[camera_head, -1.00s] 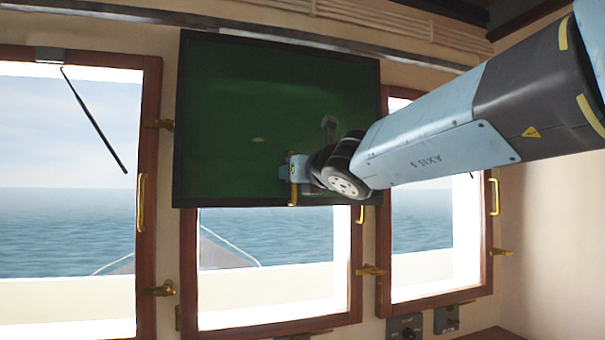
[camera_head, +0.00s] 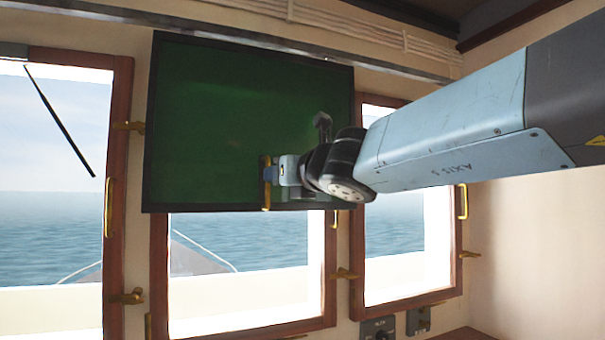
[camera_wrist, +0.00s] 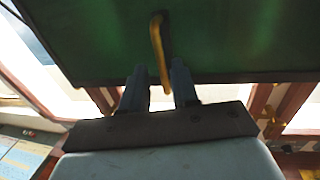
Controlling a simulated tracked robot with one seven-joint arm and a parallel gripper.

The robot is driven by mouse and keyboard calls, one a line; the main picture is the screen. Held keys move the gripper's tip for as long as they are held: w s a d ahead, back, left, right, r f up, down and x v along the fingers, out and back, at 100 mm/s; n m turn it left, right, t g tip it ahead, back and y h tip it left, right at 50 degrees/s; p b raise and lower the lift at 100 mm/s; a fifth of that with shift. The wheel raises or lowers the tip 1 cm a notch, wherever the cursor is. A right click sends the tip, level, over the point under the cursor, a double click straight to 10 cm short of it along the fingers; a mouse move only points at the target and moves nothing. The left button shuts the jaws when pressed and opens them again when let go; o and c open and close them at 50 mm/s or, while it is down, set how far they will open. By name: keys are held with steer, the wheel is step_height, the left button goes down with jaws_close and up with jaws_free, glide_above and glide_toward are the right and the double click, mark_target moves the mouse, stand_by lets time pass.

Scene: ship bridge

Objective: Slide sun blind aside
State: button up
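The sun blind (camera_head: 230,110) is a dark green panel with a black frame. It hangs below a ceiling rail, over the upper part of the middle window. Its brass handle (camera_head: 267,185) is at the lower edge; the wrist view also shows the handle (camera_wrist: 157,40). My gripper (camera_wrist: 160,85) is at the lower edge of the blind, with its two fingers apart and the lower part of the handle between them. A gap shows at the left finger; contact at the right finger cannot be told. My wrist hides the blind's lower right part.
The rail (camera_head: 250,45) runs along the top of the wall. Wood-framed windows stand left (camera_head: 118,230) and right (camera_head: 357,250) of the middle one, with brass latches (camera_head: 343,274) sticking out. Small switch boxes (camera_head: 378,329) are at lower right.

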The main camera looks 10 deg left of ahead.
steer(key=v, duration=0.7)
steer(key=shift+s+d, duration=0.25)
steer(key=shift+d, duration=0.05)
steer(key=shift+f, duration=0.1)
steer(key=s+d+f+n+g+h, duration=0.2)
steer(key=s+d+f+n+h, duration=0.1)
steer(key=d+f+n, duration=0.6)
steer(key=s+d+f+n+g+h, duration=0.3)
steer(key=s+d+f+n+h, duration=0.1)
steer(key=d+f+n, duration=0.5)
steer(key=s+d+f+n+g+h, duration=0.2)
steer(key=s+d+f+n+h, duration=0.2)
steer(key=d+f+n, duration=0.5)
steer(key=d+f+h, duration=0.1)
steer(key=d+f, duration=0.3)
steer(key=shift+s+d+n+g, duration=0.2)
steer(key=shift+d+n+g, duration=0.1)
steer(key=shift+g, duration=0.1)
steer(key=shift+o, duration=0.3)
steer(key=shift+a+f, duration=0.1)
